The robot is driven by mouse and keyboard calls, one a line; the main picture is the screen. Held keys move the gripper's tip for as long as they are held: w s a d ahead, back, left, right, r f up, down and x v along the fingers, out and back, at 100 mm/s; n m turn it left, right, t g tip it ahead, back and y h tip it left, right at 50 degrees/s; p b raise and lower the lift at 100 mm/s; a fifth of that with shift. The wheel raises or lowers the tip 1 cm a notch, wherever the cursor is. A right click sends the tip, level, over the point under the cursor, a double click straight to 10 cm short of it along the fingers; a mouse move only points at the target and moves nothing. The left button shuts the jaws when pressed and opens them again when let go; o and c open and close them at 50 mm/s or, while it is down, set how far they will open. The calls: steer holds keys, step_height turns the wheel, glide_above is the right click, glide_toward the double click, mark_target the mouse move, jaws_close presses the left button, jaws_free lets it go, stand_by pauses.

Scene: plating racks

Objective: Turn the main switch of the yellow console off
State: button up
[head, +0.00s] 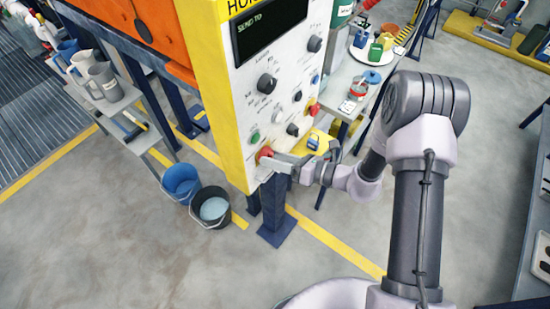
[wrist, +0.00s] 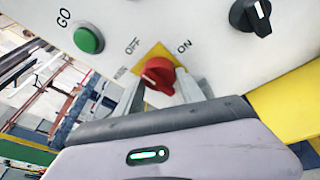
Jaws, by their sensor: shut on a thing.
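The yellow console (head: 221,88) stands in the middle of the head view, its pale panel facing right. Its main switch (wrist: 158,73) is a red knob on a yellow plate, low on the panel, with OFF printed at its upper left and ON at its upper right. The red knob also shows in the head view (head: 264,153). My gripper (wrist: 160,88) is shut on the red knob, one finger on each side. The fingers partly cover the plate, so the knob's exact pointing direction is hard to tell.
A green GO button (wrist: 88,39) sits left of the knob, and a black knob (wrist: 251,15) sits at the upper right. Blue (head: 181,183) and black (head: 211,208) buckets stand on the floor below. A side table (head: 341,72) with small items stands behind the console.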

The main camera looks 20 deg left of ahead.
steer(key=o, duration=1.4)
steer(key=shift+c, duration=0.2)
steer(key=p+v, duration=0.2)
steer(key=v, duration=1.5)
steer(key=shift+d+p, duration=0.25)
steer(key=shift+p, duration=0.05)
steer(key=shift+r, duration=0.1)
